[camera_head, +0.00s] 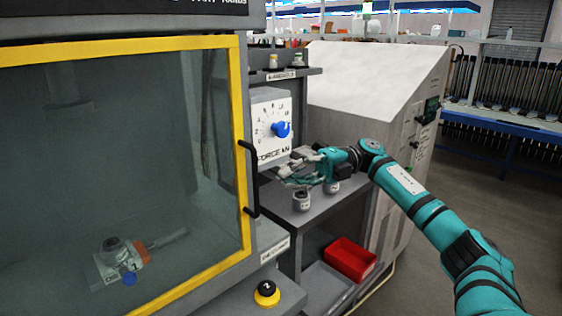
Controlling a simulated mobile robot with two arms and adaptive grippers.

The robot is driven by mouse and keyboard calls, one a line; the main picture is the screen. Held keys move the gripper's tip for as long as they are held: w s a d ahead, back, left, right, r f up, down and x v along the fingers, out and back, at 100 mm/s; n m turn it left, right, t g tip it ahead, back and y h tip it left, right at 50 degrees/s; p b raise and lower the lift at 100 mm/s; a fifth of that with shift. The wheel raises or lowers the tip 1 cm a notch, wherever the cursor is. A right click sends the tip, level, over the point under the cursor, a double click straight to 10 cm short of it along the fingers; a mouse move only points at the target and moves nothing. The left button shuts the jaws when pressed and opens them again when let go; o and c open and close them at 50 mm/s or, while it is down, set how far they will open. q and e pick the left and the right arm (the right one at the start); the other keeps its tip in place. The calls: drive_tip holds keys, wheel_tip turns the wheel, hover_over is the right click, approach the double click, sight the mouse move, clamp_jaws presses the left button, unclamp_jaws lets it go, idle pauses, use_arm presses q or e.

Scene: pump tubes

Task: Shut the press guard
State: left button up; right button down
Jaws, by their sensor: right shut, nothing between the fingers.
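The press guard (242,130) is a large clear panel in a yellow frame, filling the left of the head view. It stands across the front of the press; I cannot tell whether it is fully closed. A black upright handle (250,180) is at its right edge. My right gripper (283,172) is shut and empty, to the right of the handle and apart from it, in front of the shelf below the force dial. My left gripper is not in view. Through the panel, a grey fixture (115,262) with a blue knob and an orange part shows inside the press.
A white force dial (270,125) with a blue knob is behind my right gripper. Small grey cylinders (302,201) stand on the shelf. A red bin (350,259) sits lower right. A black-and-yellow button (266,293) is below the guard. A grey cabinet (365,85) stands behind.

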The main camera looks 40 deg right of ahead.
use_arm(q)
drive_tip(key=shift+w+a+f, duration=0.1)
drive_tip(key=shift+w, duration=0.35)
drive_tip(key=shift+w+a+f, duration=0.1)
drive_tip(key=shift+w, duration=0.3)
use_arm(e)
drive_tip(key=w+d, duration=0.5)
drive_tip(key=d, duration=0.1)
drive_tip(key=shift+w+f, duration=0.15)
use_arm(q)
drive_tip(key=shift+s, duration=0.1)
use_arm(e)
drive_tip(key=shift+f, duration=0.1)
